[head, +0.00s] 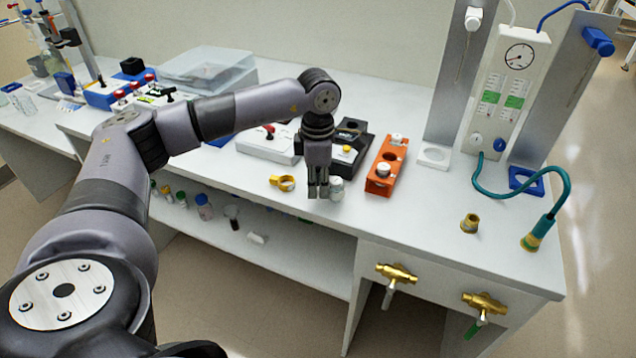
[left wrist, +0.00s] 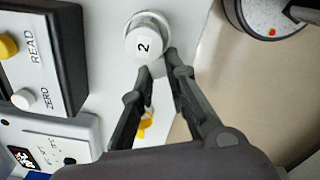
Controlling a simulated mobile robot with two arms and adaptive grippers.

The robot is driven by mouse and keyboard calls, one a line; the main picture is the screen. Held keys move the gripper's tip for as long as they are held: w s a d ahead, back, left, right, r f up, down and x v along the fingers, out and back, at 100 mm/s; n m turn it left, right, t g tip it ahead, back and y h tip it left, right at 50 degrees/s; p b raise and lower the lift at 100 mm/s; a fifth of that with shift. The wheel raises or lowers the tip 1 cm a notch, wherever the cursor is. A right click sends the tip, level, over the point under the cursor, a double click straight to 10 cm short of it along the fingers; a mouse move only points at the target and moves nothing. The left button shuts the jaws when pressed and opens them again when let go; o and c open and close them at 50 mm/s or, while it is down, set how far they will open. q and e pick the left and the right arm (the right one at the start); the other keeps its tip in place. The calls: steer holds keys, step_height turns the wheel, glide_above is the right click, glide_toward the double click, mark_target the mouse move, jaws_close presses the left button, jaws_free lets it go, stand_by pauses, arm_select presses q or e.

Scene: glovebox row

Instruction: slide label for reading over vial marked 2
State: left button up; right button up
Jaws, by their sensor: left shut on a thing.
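The vial marked 2 (left wrist: 142,44) stands upright with a white cap, near the middle of the left wrist view. In the head view it (head: 337,187) shows just right of my left gripper (head: 318,192). My left gripper points down at the bench; its fingertips (left wrist: 158,66) are close together at the vial's edge. It is shut, apparently on the vial, though the contact is hidden. A yellow ring with a tab (head: 283,183), possibly the label, lies on the bench left of the gripper. Part of it shows between the fingers in the left wrist view (left wrist: 145,124). My right gripper is not in view.
Behind the gripper is a black box (head: 354,144) with READ and ZERO buttons. An orange rack (head: 378,186) with white-capped vials stands to the right. A brass fitting (head: 470,222) and teal hose (head: 563,190) are farther right. Bench is clear between rack and fitting.

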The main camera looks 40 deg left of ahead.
arm_select(q)
steer(key=o, duration=0.7)
steer(key=shift+o, duration=0.2)
steer(key=shift+r, duration=0.1)
step_height(320, 180, up, 12)
stand_by(0.4)
steer(key=shift+f, duration=0.2)
stand_by(0.4)
